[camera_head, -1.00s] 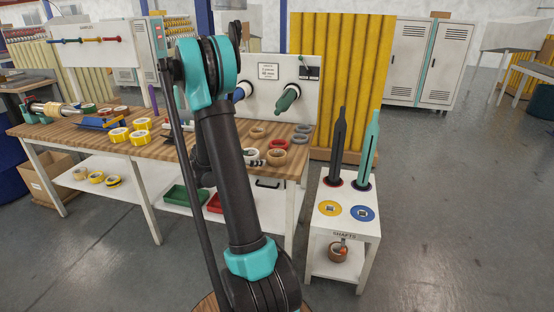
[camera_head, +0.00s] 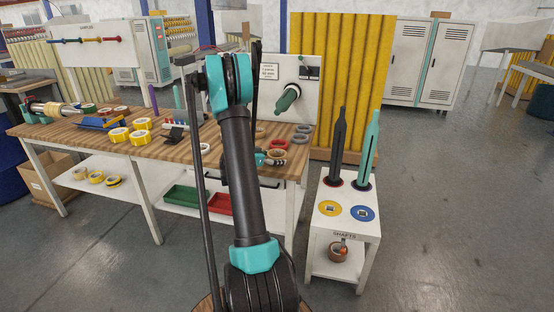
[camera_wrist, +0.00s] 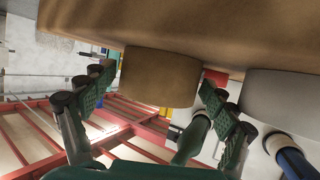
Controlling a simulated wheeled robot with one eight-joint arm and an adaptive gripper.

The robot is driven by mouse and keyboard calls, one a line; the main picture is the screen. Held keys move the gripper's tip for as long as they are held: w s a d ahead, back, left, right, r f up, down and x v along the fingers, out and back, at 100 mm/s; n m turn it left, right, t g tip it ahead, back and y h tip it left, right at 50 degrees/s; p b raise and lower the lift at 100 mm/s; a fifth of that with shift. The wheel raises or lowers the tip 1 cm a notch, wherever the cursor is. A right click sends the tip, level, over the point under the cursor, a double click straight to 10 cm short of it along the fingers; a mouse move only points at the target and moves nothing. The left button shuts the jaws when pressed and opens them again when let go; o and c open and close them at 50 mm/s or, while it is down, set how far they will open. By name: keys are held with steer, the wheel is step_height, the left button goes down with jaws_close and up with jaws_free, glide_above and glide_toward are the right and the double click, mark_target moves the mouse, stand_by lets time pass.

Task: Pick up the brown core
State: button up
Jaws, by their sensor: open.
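The brown core (camera_head: 277,152) sits on the wooden table near its front right edge. In the wrist view, which is turned upside down, the brown core (camera_wrist: 160,77) stands on the table between my two dark green fingers. My gripper (camera_wrist: 158,82) is open, with one finger on each side of the core and a visible gap to it. In the head view my gripper (camera_head: 267,160) is low at the table, just left of and against the core in the picture. Contact cannot be told.
A grey core (camera_wrist: 285,100) is close beside one finger in the wrist view. Red rings (camera_head: 278,144) and grey rings (camera_head: 300,138) lie behind on the table. Yellow tape rolls (camera_head: 140,137) lie to the left. A white shaft stand (camera_head: 345,240) is to the right.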

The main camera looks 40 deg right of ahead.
steer(key=shift+w+d+f, duration=0.1)
steer(key=shift+d+f, duration=0.15)
steer(key=shift+d, duration=0.3)
steer(key=c, duration=0.9)
